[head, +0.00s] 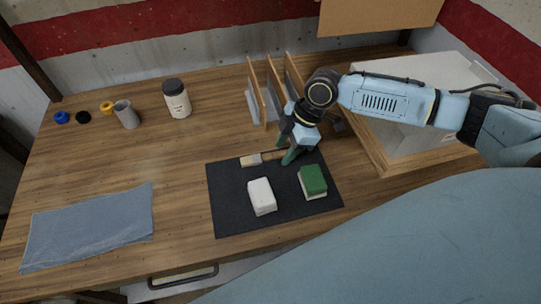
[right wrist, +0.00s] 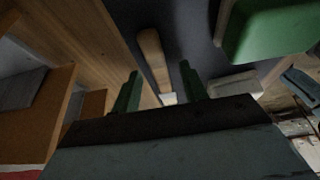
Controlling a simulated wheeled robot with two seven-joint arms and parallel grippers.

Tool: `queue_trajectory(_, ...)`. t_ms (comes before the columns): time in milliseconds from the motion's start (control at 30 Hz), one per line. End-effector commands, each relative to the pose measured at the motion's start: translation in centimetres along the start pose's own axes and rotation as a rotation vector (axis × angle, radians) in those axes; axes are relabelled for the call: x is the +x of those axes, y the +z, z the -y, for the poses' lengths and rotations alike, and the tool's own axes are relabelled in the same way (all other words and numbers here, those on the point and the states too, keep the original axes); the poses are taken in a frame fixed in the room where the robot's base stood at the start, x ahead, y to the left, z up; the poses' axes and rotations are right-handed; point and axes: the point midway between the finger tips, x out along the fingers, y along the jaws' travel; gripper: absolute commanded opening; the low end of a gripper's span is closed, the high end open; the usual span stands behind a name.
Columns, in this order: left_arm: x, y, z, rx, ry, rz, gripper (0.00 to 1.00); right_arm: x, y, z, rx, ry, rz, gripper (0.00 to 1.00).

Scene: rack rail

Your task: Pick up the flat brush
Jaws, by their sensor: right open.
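The flat brush (head: 255,160) lies near the back edge of the dark mat (head: 228,205) in the head view, pale end to the left and wooden handle toward my right gripper. My right gripper (head: 289,158) is open, pointing down at the handle side, and partly hides it. In the right wrist view the brush's wooden handle (right wrist: 153,58) and a pale part (right wrist: 168,98) show between the two green fingers of my right gripper (right wrist: 160,74). The fingers look apart from the brush. My left gripper is out of view.
A white block (head: 261,197) and a green-and-white block (head: 313,181) lie on the mat just in front. Upright dividers (head: 257,90) stand behind the gripper, and a wood-edged box (head: 375,150) to the right. A blue cloth (head: 88,225), jar (head: 177,99) and cup (head: 127,115) are left.

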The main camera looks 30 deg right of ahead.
Motion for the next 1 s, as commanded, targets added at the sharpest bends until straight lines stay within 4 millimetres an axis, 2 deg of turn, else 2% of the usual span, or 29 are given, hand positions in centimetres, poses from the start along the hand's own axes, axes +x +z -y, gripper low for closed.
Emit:
queue_trajectory(133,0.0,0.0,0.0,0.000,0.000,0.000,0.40,-0.1,0.0,0.0,0.000,0.001,0.000,0.44)
queue_trajectory(167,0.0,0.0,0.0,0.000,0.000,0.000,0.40,-0.1,0.0,0.0,0.000,0.001,0.000,0.41)
queue_trajectory(400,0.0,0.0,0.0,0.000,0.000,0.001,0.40,-0.1,0.0,0.0,0.000,0.001,0.000,0.10)
queue_trajectory(500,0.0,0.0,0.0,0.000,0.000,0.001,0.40,-0.1,0.0,0.0,0.000,0.001,0.000,0.00)
queue_trajectory(767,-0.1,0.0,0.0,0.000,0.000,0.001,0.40,-0.3,-0.1,-0.1,0.000,0.002,0.000,0.00)
queue_trajectory(867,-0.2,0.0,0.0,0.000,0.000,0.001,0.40,-1.3,-0.5,-0.1,-0.001,0.003,-0.001,0.00)
queue_trajectory(1000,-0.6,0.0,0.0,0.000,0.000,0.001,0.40,-3.9,-1.6,-0.1,-0.002,0.004,-0.001,0.00)
